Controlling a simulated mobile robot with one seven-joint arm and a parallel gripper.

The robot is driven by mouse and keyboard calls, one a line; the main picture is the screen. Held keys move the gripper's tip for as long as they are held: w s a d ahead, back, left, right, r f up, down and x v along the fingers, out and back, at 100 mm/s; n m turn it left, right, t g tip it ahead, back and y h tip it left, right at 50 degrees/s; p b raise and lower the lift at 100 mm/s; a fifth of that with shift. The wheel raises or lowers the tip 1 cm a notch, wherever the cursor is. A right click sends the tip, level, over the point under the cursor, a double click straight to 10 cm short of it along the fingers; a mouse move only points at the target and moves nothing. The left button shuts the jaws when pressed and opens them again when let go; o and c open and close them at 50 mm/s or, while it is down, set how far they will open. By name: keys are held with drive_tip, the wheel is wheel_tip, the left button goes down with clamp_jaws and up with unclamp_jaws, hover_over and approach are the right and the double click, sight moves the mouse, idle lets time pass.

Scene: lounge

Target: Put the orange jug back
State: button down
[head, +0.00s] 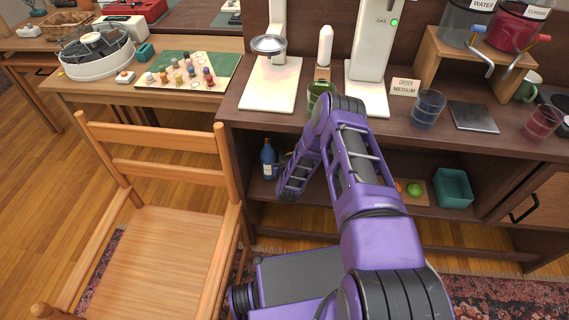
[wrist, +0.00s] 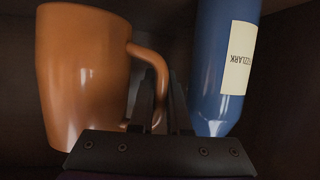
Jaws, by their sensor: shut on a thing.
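The orange jug (wrist: 85,85) fills the left of the wrist view, its handle reaching right toward my fingers. My gripper (wrist: 162,95) is shut on the jug's handle. A blue bottle (wrist: 222,70) with a cream label stands close to the right of my fingers in the wrist view; I cannot tell if they touch. In the head view the same bottle (head: 268,160) is in the open left part of the cabinet's lower shelf, next to my forearm. My arm hides most of the jug and the gripper there.
A teal bin (head: 453,187) and a green fruit (head: 414,190) are farther right in the shelf. A wooden chair (head: 165,245) stands left.

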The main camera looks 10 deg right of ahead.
drive_tip(key=shift+f+b, duration=0.35)
drive_tip(key=shift+f, duration=1.35)
drive_tip(key=shift+f, duration=0.1)
drive_tip(key=c, duration=1.2)
unclamp_jaws()
drive_tip(key=shift+f, duration=0.1)
drive_tip(key=shift+o, duration=0.2)
drive_tip(key=shift+s, duration=0.1)
drive_tip(key=p+v, duration=0.2)
drive_tip(key=v, duration=1)
drive_tip(key=shift+p, duration=0.3)
